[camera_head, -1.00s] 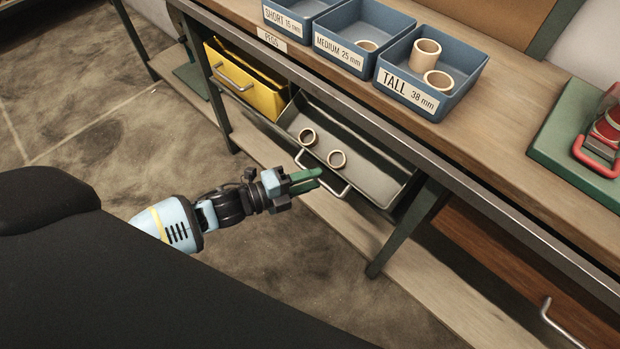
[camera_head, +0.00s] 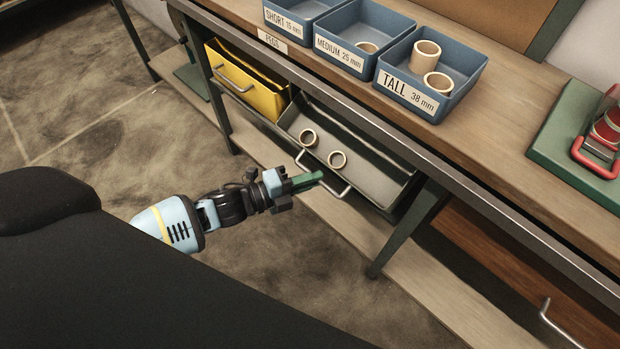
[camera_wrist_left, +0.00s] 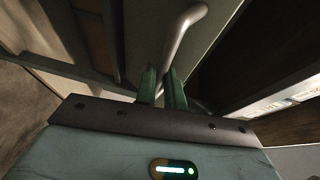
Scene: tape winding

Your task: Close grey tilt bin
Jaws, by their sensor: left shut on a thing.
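The grey tilt bin (camera_head: 378,172) hangs tilted open under the workbench, its inside showing. Two tan rings lie in it, one (camera_head: 303,143) near the left end and one (camera_head: 331,164) near the middle. Its bar handle (camera_head: 343,193) runs along the front. My right gripper is not in view.
A yellow bin (camera_head: 262,95) with its own handle hangs left of the grey bin. Blue trays (camera_head: 440,109) with rings stand on the bench top (camera_head: 500,100). A bench leg (camera_head: 405,230) stands right of the grey bin. A lower shelf (camera_head: 345,232) runs below.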

